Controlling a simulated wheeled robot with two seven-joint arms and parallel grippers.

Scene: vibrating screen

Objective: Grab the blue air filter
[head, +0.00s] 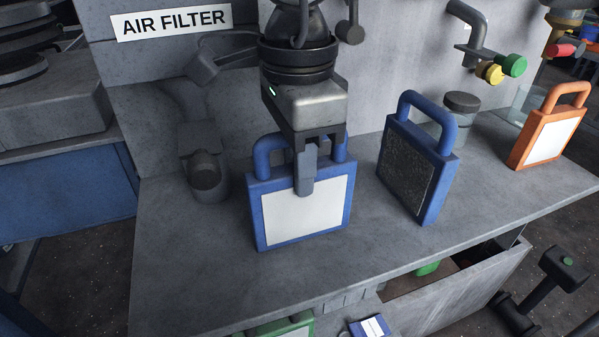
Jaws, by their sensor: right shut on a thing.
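A blue air filter (301,212) with a white panel and an arched blue handle stands upright on the grey bench, below the "AIR FILTER" sign (171,22). My right gripper (305,185) comes down from above and is shut on this filter's handle; its fingers hide the middle of the handle. The filter's bottom edge looks to be at the bench top; I cannot tell whether it touches. A second blue air filter (413,170), with a dark mesh panel, stands to the right, apart from the gripper. My left gripper is not in view.
An orange-framed filter (546,137) stands at the far right of the bench (185,275). A lidded jar (460,118) is behind the second blue filter. An open drawer (460,285) juts out below the front edge. The bench front left is clear.

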